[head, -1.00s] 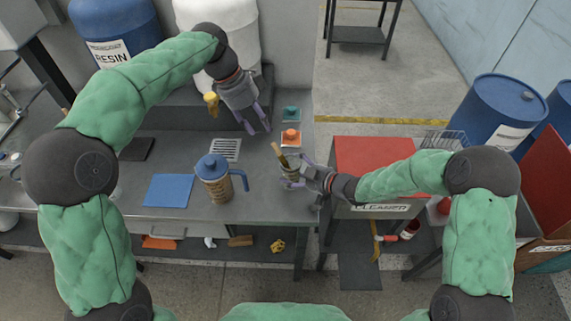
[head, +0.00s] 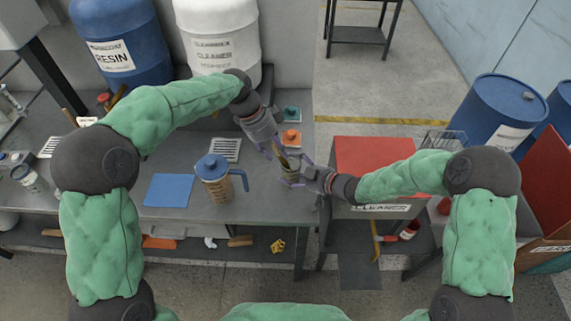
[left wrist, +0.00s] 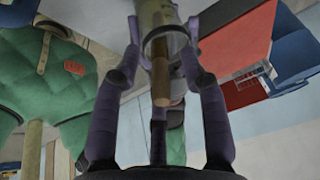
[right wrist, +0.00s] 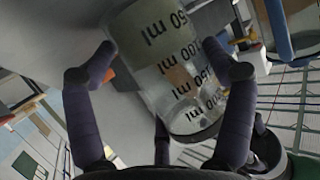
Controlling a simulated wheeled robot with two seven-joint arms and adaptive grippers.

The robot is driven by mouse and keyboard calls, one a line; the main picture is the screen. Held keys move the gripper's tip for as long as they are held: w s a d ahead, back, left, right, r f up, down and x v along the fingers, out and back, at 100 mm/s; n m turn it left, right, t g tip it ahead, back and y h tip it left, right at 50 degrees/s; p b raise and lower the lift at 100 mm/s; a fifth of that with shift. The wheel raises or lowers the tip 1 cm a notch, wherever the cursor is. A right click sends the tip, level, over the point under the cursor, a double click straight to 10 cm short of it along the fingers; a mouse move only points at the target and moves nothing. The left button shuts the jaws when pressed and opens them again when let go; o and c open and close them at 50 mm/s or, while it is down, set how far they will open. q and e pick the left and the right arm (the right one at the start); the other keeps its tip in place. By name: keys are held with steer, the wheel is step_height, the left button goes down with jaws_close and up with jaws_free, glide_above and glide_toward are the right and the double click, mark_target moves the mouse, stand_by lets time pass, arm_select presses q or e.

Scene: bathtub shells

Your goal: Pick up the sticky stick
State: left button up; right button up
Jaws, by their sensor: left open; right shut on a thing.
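The sticky stick (head: 283,160) is a brown wooden stick standing tilted in a clear beaker (head: 290,174) over the bench's right end. In the left wrist view the stick (left wrist: 162,85) points toward the camera, between the fingers. My left gripper (head: 274,149) is open close above the beaker, its fingers either side of the stick's upper end. My right gripper (head: 298,172) is shut on the beaker from the right. The right wrist view shows the beaker (right wrist: 165,65) with its ml marks between the fingers.
A blue-lidded jug (head: 214,180) stands on the bench left of the beaker. An orange-topped container (head: 291,138) and a teal-topped one (head: 291,113) stand behind it. A blue mat (head: 169,190) lies further left. A red-topped cart (head: 372,155) is at right.

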arm_select(q)
steer(key=shift+d+f, duration=0.15)
steer(key=shift+f, duration=0.2)
steer(key=shift+c, duration=0.3)
jaws_close()
steer(key=shift+r, duration=0.1)
step_height(320, 180, up, 18)
stand_by(0.3)
arm_select(e)
steer(key=o, duration=1.1)
